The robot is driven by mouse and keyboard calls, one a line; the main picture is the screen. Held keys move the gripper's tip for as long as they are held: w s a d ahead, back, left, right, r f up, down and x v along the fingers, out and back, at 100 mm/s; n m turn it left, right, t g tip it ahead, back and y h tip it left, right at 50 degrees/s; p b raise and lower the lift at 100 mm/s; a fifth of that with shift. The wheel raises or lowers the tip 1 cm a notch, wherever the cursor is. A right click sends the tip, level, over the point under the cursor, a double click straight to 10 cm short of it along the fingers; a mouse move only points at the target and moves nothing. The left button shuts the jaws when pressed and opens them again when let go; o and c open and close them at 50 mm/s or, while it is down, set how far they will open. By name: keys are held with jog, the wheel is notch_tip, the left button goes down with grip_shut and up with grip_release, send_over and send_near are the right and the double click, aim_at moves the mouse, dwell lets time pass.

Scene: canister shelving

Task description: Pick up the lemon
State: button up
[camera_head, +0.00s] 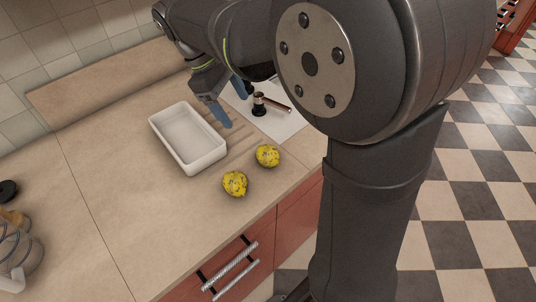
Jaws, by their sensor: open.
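Two yellow lemons with dark specks lie on the countertop near its front edge. One lemon (267,156) is to the right and slightly farther back; the other lemon (235,184) is to the left and nearer the edge. My gripper (232,108) is above the counter behind the lemons, near the tray's right end and the sink area. One bluish finger shows clearly at the left; the other is partly hidden by my arm. The gripper is open, and I see nothing between the fingers. It is apart from both lemons.
A white rectangular tray (207,162) stands empty on the counter (120,190), left of the lemons. A dark faucet with a lever (260,104) stands behind them at the sink. A wire-like object (18,250) is at the far left. The counter between it and the tray is clear.

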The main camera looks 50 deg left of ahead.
aim_at(263, 149)
jog(key=x, duration=1.7)
jog(key=shift+w+d, duration=0.15)
jog(key=c, duration=1.1)
jog(key=shift+r, duration=0.1)
